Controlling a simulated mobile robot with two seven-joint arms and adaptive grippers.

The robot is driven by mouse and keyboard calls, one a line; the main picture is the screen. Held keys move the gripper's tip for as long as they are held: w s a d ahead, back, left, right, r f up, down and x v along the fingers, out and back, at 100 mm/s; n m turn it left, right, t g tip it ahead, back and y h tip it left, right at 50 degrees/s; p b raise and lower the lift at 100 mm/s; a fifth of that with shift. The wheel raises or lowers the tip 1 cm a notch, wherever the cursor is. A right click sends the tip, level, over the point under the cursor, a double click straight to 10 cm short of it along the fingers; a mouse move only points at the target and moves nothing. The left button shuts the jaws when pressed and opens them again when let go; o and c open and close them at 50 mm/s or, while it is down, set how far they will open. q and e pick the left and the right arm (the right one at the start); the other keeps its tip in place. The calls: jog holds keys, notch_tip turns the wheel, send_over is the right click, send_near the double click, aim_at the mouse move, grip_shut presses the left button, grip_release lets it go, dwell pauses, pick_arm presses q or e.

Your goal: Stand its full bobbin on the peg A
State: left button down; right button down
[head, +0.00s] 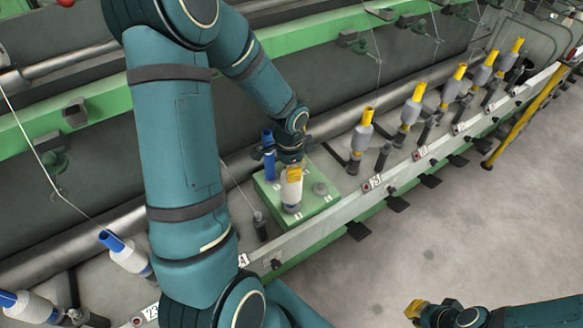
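A full bobbin (291,195) of white yarn stands upright at the green block (317,210). My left gripper (292,174) reaches down over its top, with a yellow fingertip in front of the yarn. The gripper hides the bobbin's upper end, and I cannot tell whether the fingers are closed on it. A short dark peg (262,228) stands left of the block, near the label A (243,260), with no bobbin on it. My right gripper (416,309) is low at the bottom edge, far from the bobbin; its finger gap is not clear.
A blue tube (268,155) stands at the block's back left, and a short grey peg (320,188) shows at its right. Several yellow-topped bobbins (361,140) line the rail to the right. Blue-topped white bobbins (125,252) stand at left. Floor at right is clear.

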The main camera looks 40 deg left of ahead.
pick_arm(q)
jog(key=shift+w+f+b, duration=0.1)
jog(key=shift+f+b, duration=0.15)
jog(key=shift+b, duration=0.05)
dwell(0.5)
jog(key=c, duration=0.8)
grip_release()
jog(key=r, duration=1.2)
jog(key=shift+s, duration=0.2)
